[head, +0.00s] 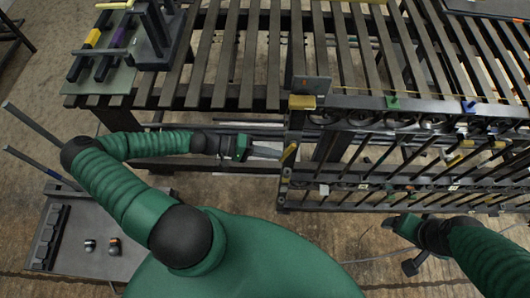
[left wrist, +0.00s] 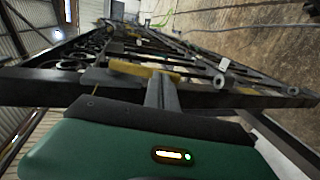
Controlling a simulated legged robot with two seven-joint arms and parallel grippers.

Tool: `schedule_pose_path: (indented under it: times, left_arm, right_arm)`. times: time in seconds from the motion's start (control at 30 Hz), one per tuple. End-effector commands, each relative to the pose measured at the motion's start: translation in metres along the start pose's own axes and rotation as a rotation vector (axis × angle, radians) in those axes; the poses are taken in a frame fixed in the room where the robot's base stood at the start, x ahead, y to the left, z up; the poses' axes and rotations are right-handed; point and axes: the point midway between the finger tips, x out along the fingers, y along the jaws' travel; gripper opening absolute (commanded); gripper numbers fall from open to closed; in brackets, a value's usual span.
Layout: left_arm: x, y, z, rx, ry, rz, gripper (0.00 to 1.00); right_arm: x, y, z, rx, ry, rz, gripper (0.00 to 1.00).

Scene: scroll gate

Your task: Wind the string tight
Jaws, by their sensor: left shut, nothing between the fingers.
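My left gripper (head: 270,152) is shut and empty at the left end of the dark rack frame (head: 287,172). Its fingertips are close to a yellow piece (head: 290,154) on that end; I cannot tell whether they touch. In the left wrist view the grey fingers (left wrist: 162,92) point at the frame, with a yellow bar (left wrist: 145,70) just beyond. A thin pale line, possibly the string (head: 355,91), runs along the rack's top near a green clip (head: 393,103). My right gripper (head: 394,223) is low at the right, below the rack; its fingers are unclear.
A slatted bench (head: 235,60) fills the back. A blue clip (head: 468,106) and a yellow block (head: 302,102) sit on the rack's upper rail. A grey board (head: 75,235) with small parts lies at lower left. Bare floor (head: 340,235) shows below the rack.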

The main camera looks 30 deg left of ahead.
Motion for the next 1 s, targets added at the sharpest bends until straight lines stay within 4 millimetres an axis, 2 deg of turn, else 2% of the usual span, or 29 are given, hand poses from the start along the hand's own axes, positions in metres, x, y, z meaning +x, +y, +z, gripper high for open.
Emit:
schedule_pose_path:
  times: [0.03, 0.1, 0.4, 0.6, 1.0]
  left_arm:
    - [0.006, -0.011, 0.000, -0.002, 0.002, 0.040, 0.00]
    - [0.009, -0.013, 0.000, -0.001, 0.001, 0.093, 0.00]
    - [0.019, -0.013, -0.001, -0.002, -0.001, 0.256, 0.00]
    - [0.022, -0.011, -0.001, -0.002, -0.001, 0.302, 0.00]
    - [0.023, -0.009, 0.000, -0.002, -0.002, 0.314, 0.00]
  right_arm:
    - [0.018, 0.000, 0.004, 0.000, 0.000, 0.000, 0.78]
    - [0.028, 0.000, 0.007, 0.000, 0.000, 0.000, 0.78]
    - [0.057, 0.000, 0.013, 0.000, 0.000, 0.000, 0.78]
    - [0.064, 0.000, 0.015, 0.000, 0.000, 0.000, 0.78]
    - [0.064, 0.000, 0.015, 0.000, 0.000, 0.000, 0.78]
